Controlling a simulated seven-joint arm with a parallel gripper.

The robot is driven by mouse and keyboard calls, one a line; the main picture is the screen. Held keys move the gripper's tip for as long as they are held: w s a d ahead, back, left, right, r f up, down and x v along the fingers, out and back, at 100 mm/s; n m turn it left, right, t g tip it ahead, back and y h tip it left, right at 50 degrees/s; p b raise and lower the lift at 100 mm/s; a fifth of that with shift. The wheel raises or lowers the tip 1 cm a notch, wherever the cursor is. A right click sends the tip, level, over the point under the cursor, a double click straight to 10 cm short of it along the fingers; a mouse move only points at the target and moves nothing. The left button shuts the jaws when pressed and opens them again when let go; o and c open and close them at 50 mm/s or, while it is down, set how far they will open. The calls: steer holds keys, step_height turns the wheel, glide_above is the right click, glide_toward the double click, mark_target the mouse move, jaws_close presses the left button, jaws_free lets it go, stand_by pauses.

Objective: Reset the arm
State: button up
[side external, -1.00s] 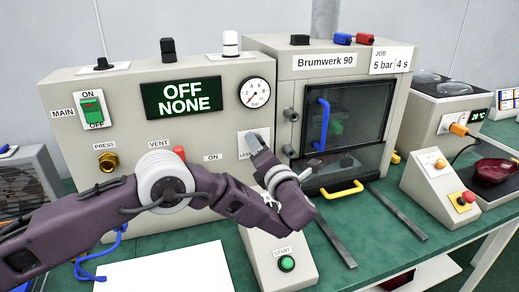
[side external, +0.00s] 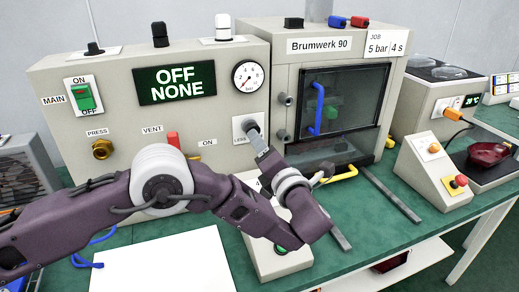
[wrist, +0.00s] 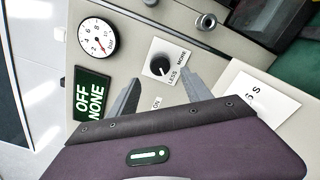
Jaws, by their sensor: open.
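My gripper (wrist: 157,95) is open in the wrist view, its two grey fingers spread below a round black knob (wrist: 160,66) marked LESS and MORE. Nothing is held between them. In the side external view my gripper (side external: 259,143) is just below and in front of the same knob (side external: 250,126) on the beige panel. I cannot tell whether a fingertip touches it. The display (side external: 177,84) reads OFF NONE. The gauge (side external: 248,77) needle points low. The MAIN switch (side external: 84,97) is green, between ON and OFF.
The START box (side external: 270,262) is partly behind my arm. A white sheet (side external: 165,263) lies on the green bench. A red-button box (side external: 430,170) stands right.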

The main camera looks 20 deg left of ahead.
steer(key=w+d+r+m+t+h, duration=0.1)
steer(key=w+r+m+t+h, duration=0.15)
steer(key=r+m+h, duration=0.55)
steer(key=w+r+m+t+h, duration=0.2)
steer(key=w+r+m, duration=0.1)
steer(key=r, duration=0.8)
steer(key=s+a+r+m+g+h, duration=0.1)
steer(key=s+r+m+g+h, duration=0.1)
steer(key=s+r+m+h, duration=0.6)
steer(key=s+a+f+m+g+y, duration=0.1)
steer(key=s+a+f+m+g, duration=0.2)
steer(key=s, duration=1)
steer(key=s+a+f+m+g+y, duration=0.2)
steer(key=s+a+f+m, duration=0.5)
steer(key=s, duration=0.5)
steer(key=s+a+f+m+g+y, duration=0.2)
steer(key=s+a+f+m+g, duration=0.2)
steer(key=s+f, duration=0.4)
steer(key=s+a+m, duration=0.1)
steer(key=s+a, duration=0.1)
steer(key=s, duration=0.3)
steer(key=shift+s+g, duration=0.35)
